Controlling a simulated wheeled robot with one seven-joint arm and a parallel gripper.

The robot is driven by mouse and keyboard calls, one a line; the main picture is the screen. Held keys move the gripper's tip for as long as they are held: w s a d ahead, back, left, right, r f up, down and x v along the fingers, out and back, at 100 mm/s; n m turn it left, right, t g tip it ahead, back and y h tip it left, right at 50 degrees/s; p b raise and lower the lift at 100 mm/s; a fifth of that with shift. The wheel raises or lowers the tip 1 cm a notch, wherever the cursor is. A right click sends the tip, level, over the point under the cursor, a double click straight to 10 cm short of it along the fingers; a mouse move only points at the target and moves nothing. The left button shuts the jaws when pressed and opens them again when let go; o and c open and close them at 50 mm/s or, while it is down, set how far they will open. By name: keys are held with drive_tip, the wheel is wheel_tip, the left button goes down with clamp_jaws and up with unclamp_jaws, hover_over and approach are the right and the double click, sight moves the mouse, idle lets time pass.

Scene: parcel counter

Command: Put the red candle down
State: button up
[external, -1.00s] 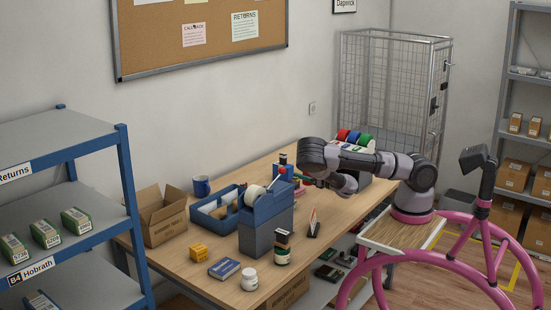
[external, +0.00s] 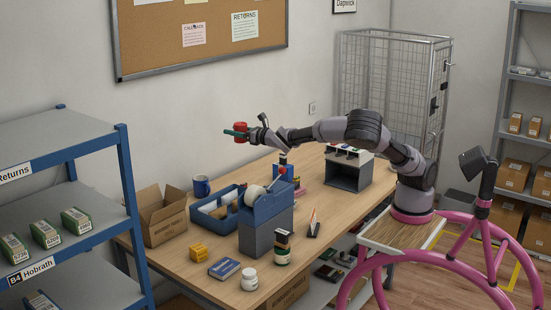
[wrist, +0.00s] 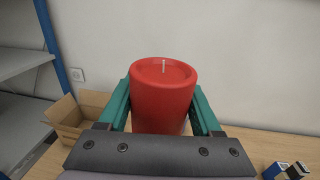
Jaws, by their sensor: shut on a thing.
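The red candle (wrist: 163,98) is upright between the two green fingers of my gripper (wrist: 162,108) in the wrist view, with its white wick on top. My gripper is shut on it. In the external view the candle (external: 241,130) and my gripper (external: 238,133) are in the air, above the back part of the wooden counter (external: 190,275). No surface touches the candle from below in that view.
An open cardboard box (external: 165,220), a blue mug (external: 201,186), a blue tray (external: 213,215) and a tape dispenser (external: 265,225) stand on the counter. A blue shelf (external: 70,165) stands left.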

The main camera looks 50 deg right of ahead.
drive_tip(key=s+a+f+n+y, duration=0.1)
drive_tip(key=s+a+f+y, duration=0.1)
drive_tip(key=s+a, duration=0.45)
drive_tip(key=s+a+f+n+y, duration=0.1)
drive_tip(key=s+a+f, duration=0.25)
drive_tip(key=a, duration=0.55)
drive_tip(key=s+a+f+n+g+y, duration=0.1)
drive_tip(key=s+a+f, duration=0.2)
drive_tip(key=s+f, duration=0.4)
drive_tip(key=s+a+f+n+y, duration=0.1)
drive_tip(key=s+a+f, duration=0.3)
drive_tip(key=s, duration=0.9)
wheel_tip(320, 180, down, 4)
drive_tip(key=shift+a+r+g+y, duration=0.3)
drive_tip(key=shift+g+y, duration=0.1)
drive_tip(key=shift+y, duration=0.1)
drive_tip(key=shift+f, duration=0.1)
wheel_tip(320, 180, down, 18)
drive_tip(key=shift+w+r, duration=0.1)
drive_tip(key=shift+r, duration=0.15)
drive_tip(key=shift+f, duration=0.25)
drive_tip(key=o, duration=1.5)
